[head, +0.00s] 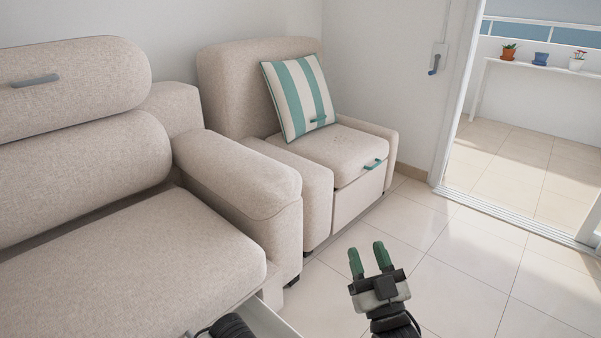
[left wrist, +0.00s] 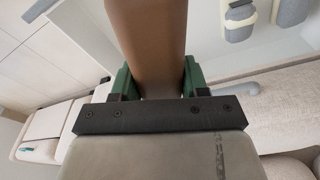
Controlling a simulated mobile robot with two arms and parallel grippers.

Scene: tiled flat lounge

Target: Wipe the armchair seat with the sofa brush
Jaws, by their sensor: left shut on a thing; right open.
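The armchair (head: 303,205) stands beyond the sofa in the head view. Its seat (head: 345,147) is beige and partly covered by a striped cushion (head: 300,97) leaning on the backrest. Whether crumbs lie on the seat is too small to tell. In the left wrist view my left gripper (left wrist: 160,86) is shut on a broad brown thing (left wrist: 147,35), apparently the sofa brush; its far end is out of frame. In the head view only a dark part of my left arm shows at the bottom edge. My right gripper (head: 370,260) is open and empty above the floor, short of the armchair.
The beige sofa (head: 130,265) fills the left, its armrest (head: 240,172) beside the armchair. A white drawer edge (head: 275,322) sticks out under the sofa. Grey objects (left wrist: 240,22) show in the left wrist view. Tiled floor (head: 455,265) is clear at right, by a doorway.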

